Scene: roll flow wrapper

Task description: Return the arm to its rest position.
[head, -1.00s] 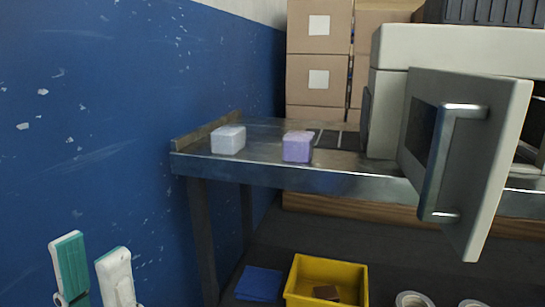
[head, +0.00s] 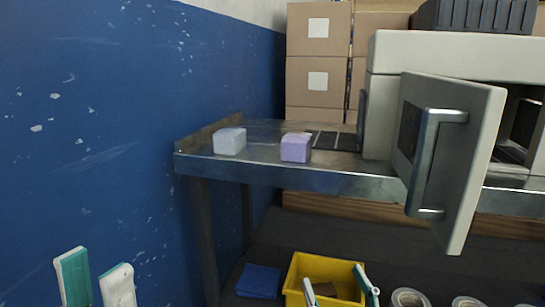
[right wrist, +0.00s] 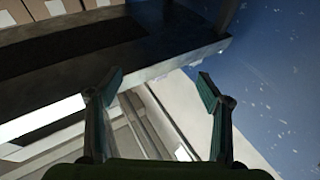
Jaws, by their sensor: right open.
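My left gripper (head: 95,283) is at the lower left of the head view, in front of the blue wall; its two fingers stand apart with nothing between them. My right gripper (head: 340,287) shows at the bottom of the head view, overlapping the yellow bin in the picture. In the right wrist view my right gripper (right wrist: 160,95) is open and empty, its fingers wide apart. The rest of both arms is out of the head view.
A machine's door (head: 445,150) stands open at the right, above the metal table's edge (head: 290,178). A white block (head: 229,142) and a purple block (head: 295,148) sit on the table. A yellow bin (head: 295,270), a blue cloth (head: 258,281) and rolls (head: 408,298) lie below.

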